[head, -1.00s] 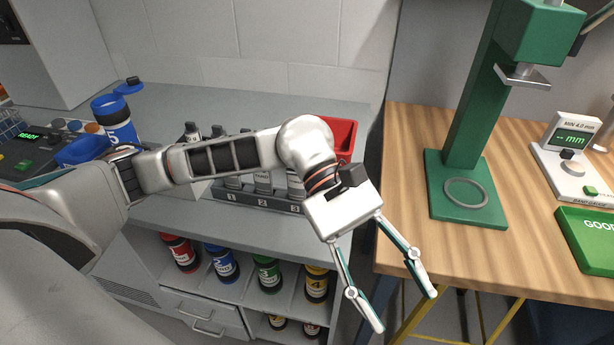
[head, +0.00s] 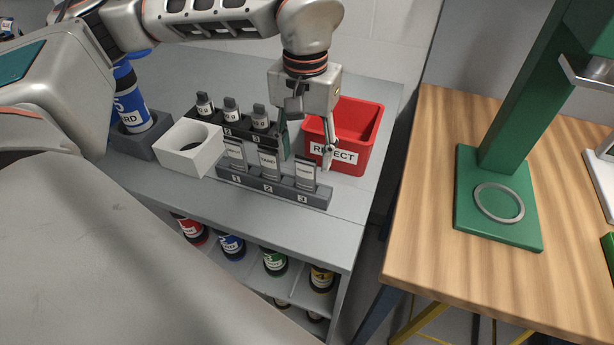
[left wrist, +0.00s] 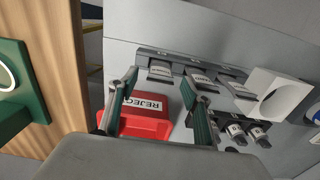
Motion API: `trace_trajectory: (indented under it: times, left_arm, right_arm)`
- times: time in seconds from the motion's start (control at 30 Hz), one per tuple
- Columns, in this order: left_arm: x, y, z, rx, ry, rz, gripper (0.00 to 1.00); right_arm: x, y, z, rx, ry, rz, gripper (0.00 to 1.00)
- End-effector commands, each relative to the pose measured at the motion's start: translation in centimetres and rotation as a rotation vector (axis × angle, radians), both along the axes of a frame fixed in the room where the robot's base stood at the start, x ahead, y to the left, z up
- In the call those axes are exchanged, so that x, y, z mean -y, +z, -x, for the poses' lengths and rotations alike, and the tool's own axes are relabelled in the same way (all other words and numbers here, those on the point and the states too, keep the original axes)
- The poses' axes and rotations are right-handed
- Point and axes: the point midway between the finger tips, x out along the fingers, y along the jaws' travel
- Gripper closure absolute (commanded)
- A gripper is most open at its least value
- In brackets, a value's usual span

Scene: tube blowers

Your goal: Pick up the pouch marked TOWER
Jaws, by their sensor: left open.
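Three upright pouches stand in a dark rack (head: 318,199) with slots numbered 1, 2 and 3: the slot 1 pouch (head: 235,153), the slot 2 pouch (head: 268,165) and the slot 3 pouch (head: 305,173). Their printing is too small to read surely, so I cannot tell which says TOWER. My left gripper (head: 306,152) is open and empty, fingers down, just behind and above the slot 3 pouch, by the red bin. In the left wrist view its fingers (left wrist: 157,82) spread apart, with the slot 3 pouch (left wrist: 160,73) just beyond the gap. My right gripper is not in view.
The red REJECT bin (head: 345,135) stands close beside the gripper. Several dark-capped bottles (head: 232,112) stand behind the pouches. A white block with a hole (head: 188,149) and a blue canister (head: 130,103) are at left. A wooden table with a green stand (head: 497,195) is at right.

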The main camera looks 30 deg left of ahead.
Motion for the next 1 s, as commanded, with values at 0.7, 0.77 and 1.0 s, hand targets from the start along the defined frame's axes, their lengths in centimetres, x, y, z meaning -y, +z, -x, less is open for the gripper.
trace_trajectory:
  times: [0.7, 0.77, 1.0]
  left_arm:
    - [-0.2, -5.3, -0.2, 0.000, 0.002, 0.002, 0.57]
    - [-0.2, -5.3, -0.2, 0.000, 0.002, 0.002, 0.72]
    - [-0.2, -5.3, -0.2, -0.001, 0.002, 0.002, 0.93]
  right_arm:
    - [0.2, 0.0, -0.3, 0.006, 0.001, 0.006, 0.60]
    - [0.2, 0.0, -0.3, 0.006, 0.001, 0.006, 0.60]
    - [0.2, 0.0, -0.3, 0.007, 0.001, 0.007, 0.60]
